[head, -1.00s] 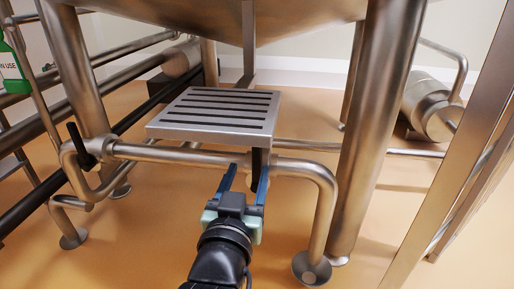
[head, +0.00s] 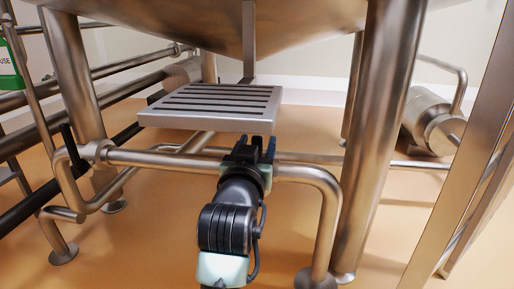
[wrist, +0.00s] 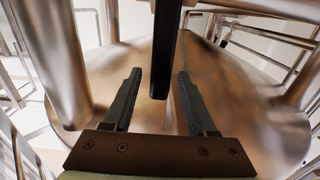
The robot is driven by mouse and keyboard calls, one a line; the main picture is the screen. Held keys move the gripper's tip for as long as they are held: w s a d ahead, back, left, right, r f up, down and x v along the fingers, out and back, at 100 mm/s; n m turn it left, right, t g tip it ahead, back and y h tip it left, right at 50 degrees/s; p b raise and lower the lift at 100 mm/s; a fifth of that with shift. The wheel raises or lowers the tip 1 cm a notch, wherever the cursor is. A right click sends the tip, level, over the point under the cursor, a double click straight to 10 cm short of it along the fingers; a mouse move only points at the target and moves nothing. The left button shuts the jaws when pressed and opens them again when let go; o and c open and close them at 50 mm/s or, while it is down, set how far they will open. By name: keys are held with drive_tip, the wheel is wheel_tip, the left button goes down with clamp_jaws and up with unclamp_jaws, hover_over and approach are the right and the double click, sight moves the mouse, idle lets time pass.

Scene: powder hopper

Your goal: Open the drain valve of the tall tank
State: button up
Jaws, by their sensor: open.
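The tank's rounded metal underside (head: 310,28) fills the top of the head view, with thick legs around it. A horizontal pipe (head: 165,159) runs below it. My gripper (head: 255,148) is at this pipe's right part, below the slatted plate. In the wrist view my gripper (wrist: 159,80) is open, and a black lever handle (wrist: 167,45) reaches down between its fingers, with gaps visible on both sides. In the head view this lever cannot be told apart from my dark gripper. Another black lever (head: 69,143) stands at the pipe's left end.
A slatted metal plate (head: 212,106) sits just above my gripper. A thick tank leg (head: 378,145) stands to the right, beside the pipe's downward bend (head: 329,215). More pipes (head: 30,100) run at the left. The orange floor (head: 150,250) is clear in front.

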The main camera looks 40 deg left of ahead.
clamp_jaws()
idle(1.4)
